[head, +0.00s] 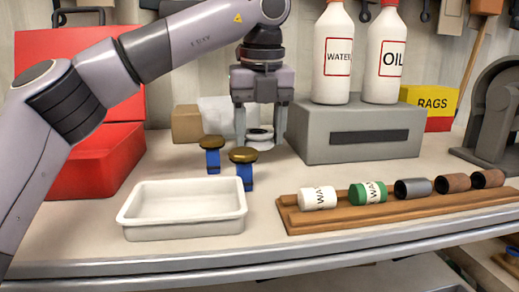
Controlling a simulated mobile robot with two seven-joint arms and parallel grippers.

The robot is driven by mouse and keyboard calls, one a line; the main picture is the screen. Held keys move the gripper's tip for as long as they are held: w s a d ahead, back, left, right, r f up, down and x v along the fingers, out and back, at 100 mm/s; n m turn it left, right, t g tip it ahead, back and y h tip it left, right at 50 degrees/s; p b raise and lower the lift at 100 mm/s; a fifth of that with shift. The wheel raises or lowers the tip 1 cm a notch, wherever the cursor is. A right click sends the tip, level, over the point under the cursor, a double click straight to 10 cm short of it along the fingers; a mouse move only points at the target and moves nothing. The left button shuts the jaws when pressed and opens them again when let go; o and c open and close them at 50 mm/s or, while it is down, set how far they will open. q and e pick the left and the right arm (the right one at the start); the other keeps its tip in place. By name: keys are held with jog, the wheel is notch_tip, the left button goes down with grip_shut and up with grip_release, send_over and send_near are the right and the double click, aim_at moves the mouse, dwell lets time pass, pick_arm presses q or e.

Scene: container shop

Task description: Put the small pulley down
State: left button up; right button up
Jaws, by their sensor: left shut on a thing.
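The small pulley (260,134) is a pale, round, low thing with a dark ring, towards the back of the bench. My left gripper (260,136) points straight down from above, with one finger on each side of it, and is shut on it. The pulley is very low, at or just above the bench top; I cannot tell whether it touches. The fingers hide its sides. My right gripper is out of view.
Two brass-topped blue stands (243,156) are close in front and left. A white tray (185,222) is at the front. A grey block (362,120) carries WATER and OIL bottles (384,85). A wooden rack (400,212) holds several cylinders. A red toolbox (105,165) stands left.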

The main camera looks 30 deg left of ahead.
aim_at(260, 133)
pick_arm(q)
jog(key=shift+f, duration=1.5)
jog(key=shift+f, duration=0.2)
jog(key=o, duration=1.1)
jog(key=shift+r, duration=0.15)
